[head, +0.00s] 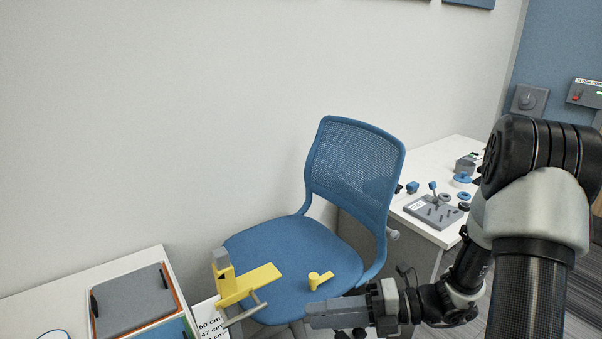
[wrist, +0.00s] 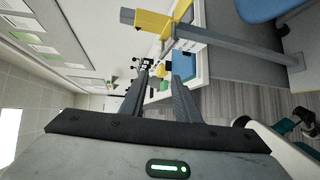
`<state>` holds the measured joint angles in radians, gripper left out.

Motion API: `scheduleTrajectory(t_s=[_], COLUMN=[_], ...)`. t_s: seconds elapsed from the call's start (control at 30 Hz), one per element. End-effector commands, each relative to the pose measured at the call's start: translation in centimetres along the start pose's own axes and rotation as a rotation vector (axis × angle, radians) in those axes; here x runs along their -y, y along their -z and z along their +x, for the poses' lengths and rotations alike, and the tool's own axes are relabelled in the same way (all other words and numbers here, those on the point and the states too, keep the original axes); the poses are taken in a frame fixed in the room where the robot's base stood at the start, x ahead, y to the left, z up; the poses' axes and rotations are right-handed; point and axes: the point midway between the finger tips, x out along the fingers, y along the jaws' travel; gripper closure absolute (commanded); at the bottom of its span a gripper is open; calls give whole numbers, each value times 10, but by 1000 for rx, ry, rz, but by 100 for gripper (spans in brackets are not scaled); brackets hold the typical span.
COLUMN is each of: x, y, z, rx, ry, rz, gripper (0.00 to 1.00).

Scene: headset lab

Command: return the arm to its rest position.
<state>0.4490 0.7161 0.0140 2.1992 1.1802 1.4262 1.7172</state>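My gripper (head: 312,314) reaches leftward, low in the head view, in front of the blue chair's seat. In the wrist view its two dark fingers (wrist: 163,68) stand apart, with nothing held between them. My arm comes in from the right side of the head view and is bent, with its wrist low. The blue chair (head: 290,255) stands behind the gripper, with a mesh back. I cannot tell the exact gap between the gripper and the seat.
A yellow part with a grey bar (head: 232,284) stands left of the gripper; it also shows in the wrist view (wrist: 165,22). A small yellow knob (head: 318,280) shows against the seat. A white table (head: 150,256) is left; another (head: 440,160) with small parts is right.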

Motion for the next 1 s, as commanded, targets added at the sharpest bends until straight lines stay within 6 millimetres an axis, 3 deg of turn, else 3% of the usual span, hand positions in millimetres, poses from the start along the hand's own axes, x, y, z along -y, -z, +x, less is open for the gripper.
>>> scheduleTrajectory(t_s=[0.03, 0.1, 0.27, 0.4, 0.6, 0.8, 0.83, 1.0], x=[-23, -45, -87, -116, -160, -206, -211, -231], y=[7, 23, 60, 81, 94, 92, 91, 89], z=[-1, -2, -16, -40, -84, -125, -129, -144], rx=[-56, -161, -445, -729, -1219, -1753, 1765, 1729], ry=[49, 124, 275, 371, 461, 499, -485, -417], rz=[-138, -370, -943, -1437, -2090, -2535, 2493, 2235], gripper=[71, 71, 71, 71, 71, 71, 71, 71])
